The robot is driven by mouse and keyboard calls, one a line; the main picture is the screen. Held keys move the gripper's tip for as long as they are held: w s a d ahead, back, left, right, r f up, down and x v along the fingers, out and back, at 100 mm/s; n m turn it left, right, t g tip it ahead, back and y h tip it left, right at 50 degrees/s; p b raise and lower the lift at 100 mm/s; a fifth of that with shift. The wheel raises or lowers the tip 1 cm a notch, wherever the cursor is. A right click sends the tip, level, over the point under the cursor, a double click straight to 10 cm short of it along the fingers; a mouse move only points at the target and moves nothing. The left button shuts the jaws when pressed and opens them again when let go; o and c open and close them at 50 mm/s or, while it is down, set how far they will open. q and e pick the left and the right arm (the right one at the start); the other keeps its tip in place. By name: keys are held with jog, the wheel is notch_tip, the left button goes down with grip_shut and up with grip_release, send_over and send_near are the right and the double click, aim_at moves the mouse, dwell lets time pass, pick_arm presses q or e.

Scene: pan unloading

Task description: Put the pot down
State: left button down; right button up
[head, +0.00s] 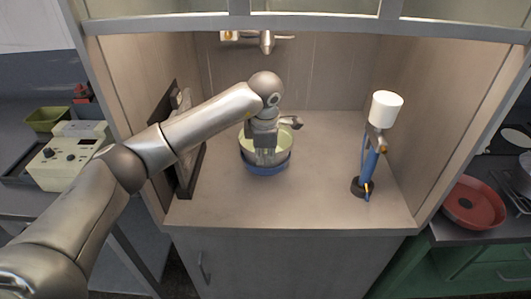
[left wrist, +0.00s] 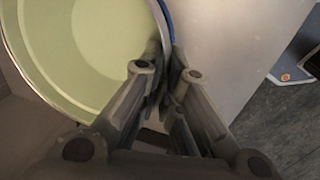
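The pot (head: 257,168) is blue outside and pale yellow-green inside. It is upright at the middle of the counter in the head view; I cannot tell whether its base touches the surface. My left gripper (head: 265,158) reaches down from above at the pot's near side. In the left wrist view the pot's pale inside (left wrist: 85,50) fills the upper left. There the left gripper (left wrist: 163,78) has one finger inside and one outside the wall, closed on the rim. The arm hides part of the pot's far side. My right gripper is not in view.
A blue stand with a white cylinder (head: 386,108) is on the counter (head: 320,200) at the right. A dark framed object (head: 190,165) leans by the left wall. A wall tap (head: 266,40) is behind. The counter between pot and stand is clear.

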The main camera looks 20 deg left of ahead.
pick_arm(q)
jog(key=c, duration=2.1)
grip_release()
jog(key=shift+f, duration=0.15)
jog(key=o, duration=0.5)
jog(key=shift+c, duration=0.2)
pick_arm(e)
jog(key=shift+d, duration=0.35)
pick_arm(q)
jog(key=a+b+v, duration=0.1)
jog(key=b+v, duration=0.1)
jog(key=v, duration=1)
jog(key=shift+d, duration=0.5)
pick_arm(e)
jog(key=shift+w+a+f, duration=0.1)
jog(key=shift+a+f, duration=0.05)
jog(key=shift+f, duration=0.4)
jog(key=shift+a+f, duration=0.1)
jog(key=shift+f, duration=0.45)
pick_arm(q)
jog(key=shift+s, duration=0.1)
